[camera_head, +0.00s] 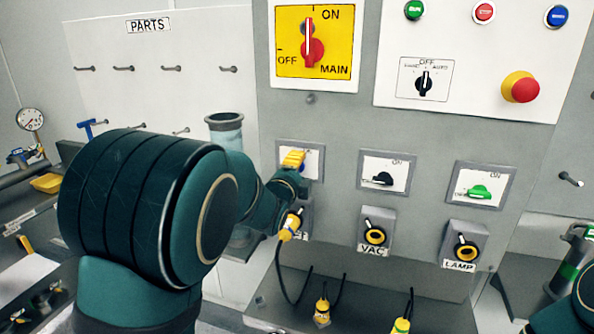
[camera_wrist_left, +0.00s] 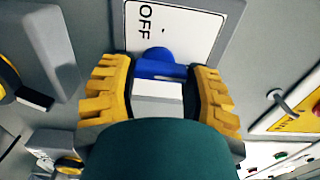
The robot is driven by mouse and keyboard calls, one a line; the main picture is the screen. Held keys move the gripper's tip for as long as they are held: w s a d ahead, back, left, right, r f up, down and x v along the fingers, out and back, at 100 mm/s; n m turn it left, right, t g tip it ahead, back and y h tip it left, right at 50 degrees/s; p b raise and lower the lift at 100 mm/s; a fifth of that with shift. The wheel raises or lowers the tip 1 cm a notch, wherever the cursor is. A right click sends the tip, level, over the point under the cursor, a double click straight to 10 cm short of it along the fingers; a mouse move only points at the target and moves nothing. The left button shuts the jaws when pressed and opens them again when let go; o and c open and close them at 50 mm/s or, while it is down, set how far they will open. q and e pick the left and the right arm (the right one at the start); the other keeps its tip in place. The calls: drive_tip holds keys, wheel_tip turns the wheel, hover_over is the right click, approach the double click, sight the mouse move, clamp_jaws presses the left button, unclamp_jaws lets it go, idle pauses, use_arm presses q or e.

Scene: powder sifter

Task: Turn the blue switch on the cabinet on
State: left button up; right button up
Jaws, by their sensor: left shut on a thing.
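The blue switch (camera_wrist_left: 155,66) sits on a white plate (camera_wrist_left: 188,28) of the cabinet, with the word OFF printed beside it in the left wrist view. My left gripper (camera_wrist_left: 160,85) is shut on the switch, its yellow ridged fingers on either side of the handle. In the head view, the left gripper (camera_head: 292,162) is at the leftmost switch plate (camera_head: 314,150) and covers most of it. The blue handle barely shows there, and I cannot tell its exact setting. My right gripper is out of view.
A black switch (camera_head: 383,178) and a green switch (camera_head: 479,192) sit to the right in the same row. Sockets sit below, a yellow plug (camera_head: 291,226) in the left one. A red main switch (camera_head: 312,45) is above, a red emergency button (camera_head: 521,88) upper right.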

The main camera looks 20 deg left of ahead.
use_arm(q)
drive_tip(key=o, duration=1.2)
drive_tip(key=s, duration=1.2)
drive_tip(key=shift+a, duration=0.15)
